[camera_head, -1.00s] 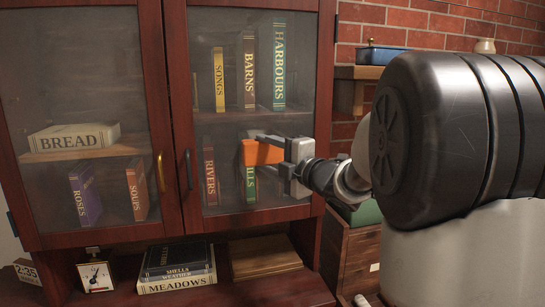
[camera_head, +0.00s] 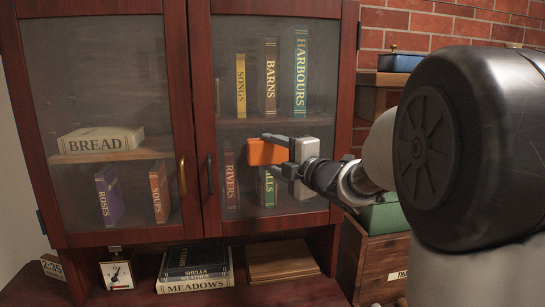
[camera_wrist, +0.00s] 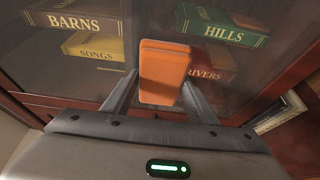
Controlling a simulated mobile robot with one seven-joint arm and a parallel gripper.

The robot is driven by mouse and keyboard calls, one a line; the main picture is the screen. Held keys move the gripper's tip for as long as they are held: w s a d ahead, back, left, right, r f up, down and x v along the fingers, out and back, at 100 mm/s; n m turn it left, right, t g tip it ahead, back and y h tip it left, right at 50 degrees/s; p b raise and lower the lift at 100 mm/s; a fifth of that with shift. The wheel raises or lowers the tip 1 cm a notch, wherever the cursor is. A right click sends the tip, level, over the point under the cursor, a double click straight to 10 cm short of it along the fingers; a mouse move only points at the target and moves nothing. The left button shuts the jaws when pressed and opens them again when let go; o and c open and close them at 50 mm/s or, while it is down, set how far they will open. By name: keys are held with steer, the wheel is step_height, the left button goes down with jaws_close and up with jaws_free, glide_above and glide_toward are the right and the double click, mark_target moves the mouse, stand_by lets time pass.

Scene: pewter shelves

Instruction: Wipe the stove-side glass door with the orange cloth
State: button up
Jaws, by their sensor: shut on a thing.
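My gripper (camera_head: 283,157) is shut on the orange cloth (camera_head: 264,152), a folded pad sticking out from the fingers. The cloth also shows in the wrist view (camera_wrist: 163,75), between the two fingers. It is in front of the right glass door (camera_head: 218,131) of the dark red cabinet, at the height below the inner shelf, over the HILLS book. I cannot tell whether it touches the glass. The left glass door (camera_head: 110,90) stands beside it; both doors look shut. The pictures do not show which door is the stove-side one.
Books stand behind the glass. Door handles (camera_head: 182,177) (camera_head: 210,180) are at the middle, left of the cloth. Below lie stacked books (camera_head: 195,285), a small scale (camera_head: 117,274) and wooden boards (camera_head: 281,260). A wooden crate (camera_head: 375,262) and brick wall are at the right.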

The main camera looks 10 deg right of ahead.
steer(key=d, duration=1.1)
steer(key=shift+d, duration=0.3)
stand_by(0.4)
steer(key=shift+a, duration=0.1)
steer(key=shift+a+b, duration=0.6)
steer(key=shift+a, duration=5.1)
steer(key=shift+s+d, duration=0.1)
steer(key=shift+s, duration=0.05)
steer(key=shift+s, duration=2.9)
